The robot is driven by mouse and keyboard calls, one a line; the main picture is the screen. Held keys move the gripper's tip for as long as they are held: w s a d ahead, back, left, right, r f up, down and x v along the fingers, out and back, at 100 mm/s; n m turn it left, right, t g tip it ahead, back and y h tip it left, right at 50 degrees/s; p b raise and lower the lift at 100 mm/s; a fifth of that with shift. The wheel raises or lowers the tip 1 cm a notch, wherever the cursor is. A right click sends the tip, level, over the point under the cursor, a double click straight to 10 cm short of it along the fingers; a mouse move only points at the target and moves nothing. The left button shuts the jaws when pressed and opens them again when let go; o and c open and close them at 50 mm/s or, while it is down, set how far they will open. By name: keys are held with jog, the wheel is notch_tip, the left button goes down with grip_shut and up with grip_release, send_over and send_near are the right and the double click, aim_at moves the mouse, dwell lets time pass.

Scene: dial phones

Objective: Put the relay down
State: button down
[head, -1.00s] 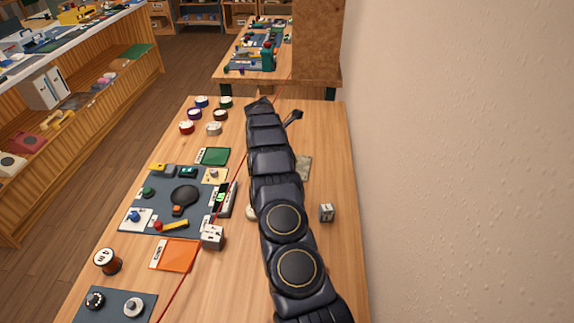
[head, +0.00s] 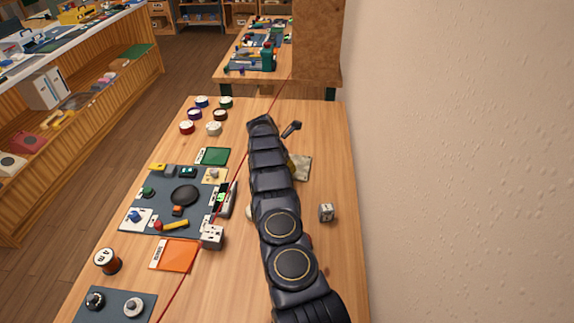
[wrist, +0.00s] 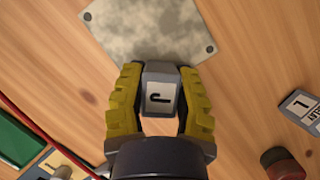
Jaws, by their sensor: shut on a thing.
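My gripper (wrist: 160,103) has yellow ribbed fingers and is shut on the relay (wrist: 160,97), a small grey block with a white label and a dark mark. In the wrist view the relay overlaps the near edge of a mottled grey-green plate (wrist: 140,28) with dark dots at its corners. Whether the relay touches anything below cannot be told. In the head view my arm hides the relay, and a bit of yellow finger shows beside the plate (head: 303,172).
A labelled grey block (head: 326,212) stands right of my arm; it also shows in the wrist view (wrist: 300,110), near a dark red cylinder (wrist: 283,163). A red cord (head: 232,190) runs left of my arm. A wall (head: 450,160) bounds the right. Bare wood lies around the plate.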

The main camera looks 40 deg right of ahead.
jog(key=c, duration=0.8)
grip_release()
jog(key=shift+c, duration=0.2)
jog(key=v, duration=1.1)
jog(key=s+a+r+m+y, duration=0.1)
jog(key=s+a+r+m, duration=0.35)
jog(key=a+r, duration=0.45)
jog(key=s+a+r+m+y, duration=0.25)
jog(key=s+a+r, duration=0.4)
jog(key=a, duration=0.35)
jog(key=s+a+r+m, duration=0.1)
jog(key=s+a+m, duration=0.2)
jog(key=s, duration=0.6)
jog(key=s+a+m+g, duration=0.1)
jog(key=s+a+m, duration=0.3)
jog(key=s, duration=0.6)
jog(key=s+a+r+m, duration=0.1)
jog(key=s+a+m, duration=0.3)
jog(key=s, duration=0.5)
jog(key=shift+s+a+r+g+y, duration=0.3)
jog(key=shift+a+y, duration=0.15)
jog(key=shift+a, duration=0.75)
jog(key=shift+o, duration=1.2)
